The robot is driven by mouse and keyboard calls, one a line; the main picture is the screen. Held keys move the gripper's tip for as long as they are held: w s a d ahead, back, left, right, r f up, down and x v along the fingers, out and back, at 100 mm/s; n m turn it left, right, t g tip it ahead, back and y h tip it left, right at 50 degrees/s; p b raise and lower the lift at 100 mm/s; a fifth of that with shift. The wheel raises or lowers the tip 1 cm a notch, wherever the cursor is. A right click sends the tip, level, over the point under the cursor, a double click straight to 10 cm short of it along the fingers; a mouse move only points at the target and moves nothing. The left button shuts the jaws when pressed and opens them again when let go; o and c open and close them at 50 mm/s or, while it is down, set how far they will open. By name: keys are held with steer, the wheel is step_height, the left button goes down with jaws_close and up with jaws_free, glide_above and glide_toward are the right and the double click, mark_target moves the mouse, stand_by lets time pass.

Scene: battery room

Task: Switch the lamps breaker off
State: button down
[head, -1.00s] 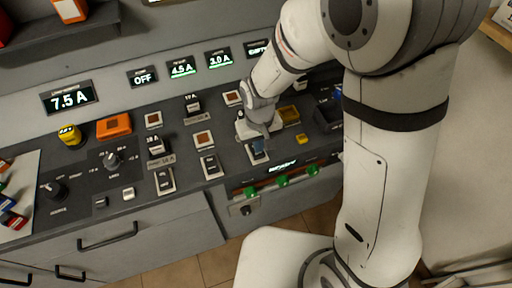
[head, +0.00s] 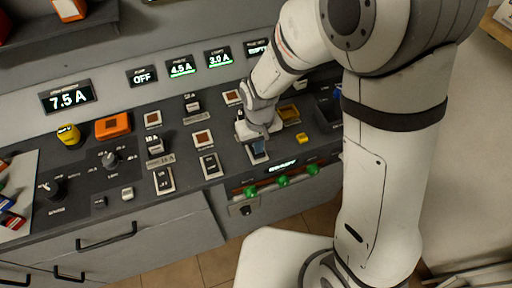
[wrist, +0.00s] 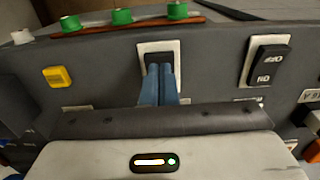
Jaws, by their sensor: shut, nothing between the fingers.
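A dark rocker switch in a white frame (wrist: 158,48) stands under my gripper; its lower part is hidden by the fingers. In the head view its frame (head: 257,158) is the rightmost of three along the panel front. My gripper (wrist: 160,72) has its blue fingers together, pointing down onto the rocker, with nothing between them. I cannot tell how hard they touch it. Another rocker (wrist: 267,64), marked OFF and ON, is beside it in the wrist view. Labels naming the lamps breaker are too small to read.
A yellow button (wrist: 57,77) and several green knobs (head: 283,181) are near the gripper. Displays on the back panel read 7.5 A (head: 67,96), OFF (head: 142,76), 4.5 A (head: 181,67) and 3.0 A (head: 219,57). An orange block (head: 113,125) lies further left.

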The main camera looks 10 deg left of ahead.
steer(key=shift+f+b, duration=0.45)
steer(key=shift+f, duration=0.15)
steer(key=shift+r, duration=0.1)
steer(key=shift+r+p, duration=2.5)
steer(key=shift+r, duration=1)
steer(key=d+r+m+t, duration=0.2)
steer(key=d+r+m, duration=0.1)
steer(key=d+r, duration=0.95)
steer(key=s+d+r+m+t, duration=0.1)
steer(key=s+d+r+m, duration=0.2)
steer(key=s+d+r, duration=0.2)
steer(key=s+d, duration=0.3)
steer(key=d, duration=0.2)
steer(key=shift+d+r, duration=0.2)
steer(key=shift+d, duration=0.05)
